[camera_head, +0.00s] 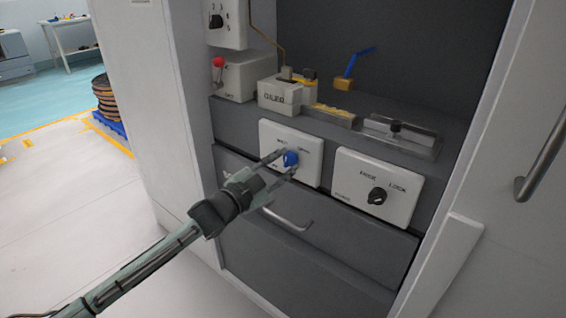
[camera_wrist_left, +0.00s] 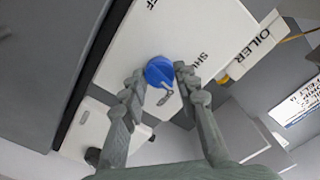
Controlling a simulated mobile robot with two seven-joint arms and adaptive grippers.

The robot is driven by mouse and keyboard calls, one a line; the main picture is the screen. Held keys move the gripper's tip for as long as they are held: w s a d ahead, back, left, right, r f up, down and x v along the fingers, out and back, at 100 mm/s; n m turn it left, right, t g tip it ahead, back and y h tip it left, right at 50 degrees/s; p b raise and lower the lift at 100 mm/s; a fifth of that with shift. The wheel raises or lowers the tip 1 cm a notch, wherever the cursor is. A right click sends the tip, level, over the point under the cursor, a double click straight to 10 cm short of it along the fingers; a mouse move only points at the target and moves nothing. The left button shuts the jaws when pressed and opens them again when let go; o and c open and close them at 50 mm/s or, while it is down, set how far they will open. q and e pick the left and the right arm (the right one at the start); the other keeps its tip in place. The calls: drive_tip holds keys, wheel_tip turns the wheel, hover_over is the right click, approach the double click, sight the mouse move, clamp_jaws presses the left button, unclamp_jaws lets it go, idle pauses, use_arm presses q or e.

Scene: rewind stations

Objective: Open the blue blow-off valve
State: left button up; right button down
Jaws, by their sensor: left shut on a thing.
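A blue round knob (camera_head: 290,158) sits on a white panel (camera_head: 310,172) on the front of the grey station. My left gripper (camera_head: 279,162) is shut on this knob, one finger on each side. In the left wrist view the blue knob (camera_wrist_left: 159,72) is between the fingertips (camera_wrist_left: 158,75), with a small grey mark at its lower edge. Lettering ending in "FF" and starting "SHU" shows on the panel there; the rest is cut off or covered. A separate blue lever (camera_head: 357,60) stands on a brass valve body (camera_head: 344,84) on the shelf behind. My right gripper is out of view.
A white panel with a black knob (camera_head: 377,196) is right of the blue knob. A drawer handle (camera_head: 288,219) lies below. The oiler box (camera_head: 279,96), a red-topped lever (camera_head: 218,63) and a clear-covered tray (camera_head: 398,137) are on the shelf. An open door with a handle (camera_head: 540,155) is at right.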

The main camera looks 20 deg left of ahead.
use_arm(q)
drive_tip(key=m, duration=0.7)
idle(0.6)
drive_tip(key=o, duration=1.2)
drive_tip(key=shift+c, duration=0.2)
drive_tip(key=v, duration=1.2)
